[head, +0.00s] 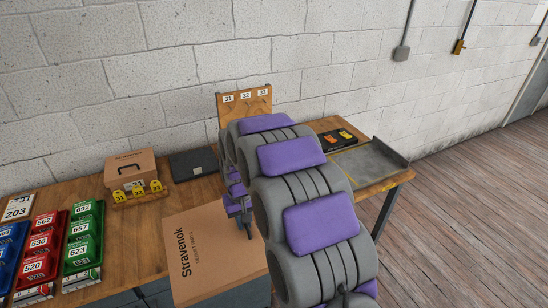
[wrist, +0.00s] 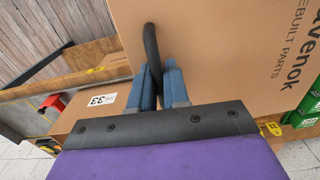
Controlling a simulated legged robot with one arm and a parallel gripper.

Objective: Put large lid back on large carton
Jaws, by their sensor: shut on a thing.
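The large lid (head: 212,250) is a broad brown cardboard panel marked "Stravenok" at the front of the bench in the head view. It fills much of the wrist view (wrist: 225,50). My gripper (head: 245,222) is over its right part. In the wrist view, the blue fingers of my gripper (wrist: 160,88) are shut on the black handle (wrist: 151,50) of the lid. The large carton cannot be told apart from the lid, and whether the lid rests on it or is held above is not clear. My arm hides the lid's right side.
A smaller handled carton (head: 130,167) stands behind yellow numbered tags (head: 135,192). Red (head: 40,248) and green bins (head: 82,240) are at left. A dark case (head: 194,164) and numbered board (head: 230,104) stand at the back. A grey tray (head: 368,163) is at right.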

